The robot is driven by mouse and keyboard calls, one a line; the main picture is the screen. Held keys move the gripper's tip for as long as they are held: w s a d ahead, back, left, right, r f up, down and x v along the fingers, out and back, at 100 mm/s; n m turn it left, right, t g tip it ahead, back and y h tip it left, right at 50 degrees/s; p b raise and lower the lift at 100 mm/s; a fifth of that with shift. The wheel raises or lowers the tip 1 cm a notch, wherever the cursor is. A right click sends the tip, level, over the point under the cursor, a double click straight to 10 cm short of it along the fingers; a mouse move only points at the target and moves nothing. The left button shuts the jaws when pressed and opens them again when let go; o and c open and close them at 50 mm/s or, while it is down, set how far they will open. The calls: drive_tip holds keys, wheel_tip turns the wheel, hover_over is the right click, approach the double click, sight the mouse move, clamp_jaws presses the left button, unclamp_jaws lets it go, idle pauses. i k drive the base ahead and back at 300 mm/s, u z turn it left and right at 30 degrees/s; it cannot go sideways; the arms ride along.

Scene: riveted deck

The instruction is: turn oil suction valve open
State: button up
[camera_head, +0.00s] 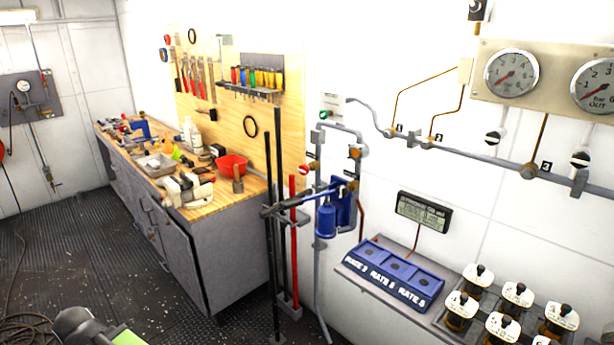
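I cannot tell from labels which valve is the oil suction valve. A small valve with a red handle (311,166) sits on the wall pipework left of the blue filter unit (327,218). Another small fitting (355,152) with an orange-brown part sits on the pipe at upper right of it. Two white-and-dark valve knobs, one left (494,138) and one right (580,159), are on the wall below the gauges, near the grey pipe. Their open or shut positions are too small to read.
A cluttered wooden-topped workbench (235,208) stands left of the pipework. Upright black and red bars (293,240) stand before the wall. A blue three-slot box (392,272) and several amber jars (461,308) sit at lower right.

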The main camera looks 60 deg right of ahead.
sight(303, 170)
drive_tip(key=z, duration=0.15)
drive_tip(key=i, duration=0.9)
drive_tip(key=u, duration=0.05)
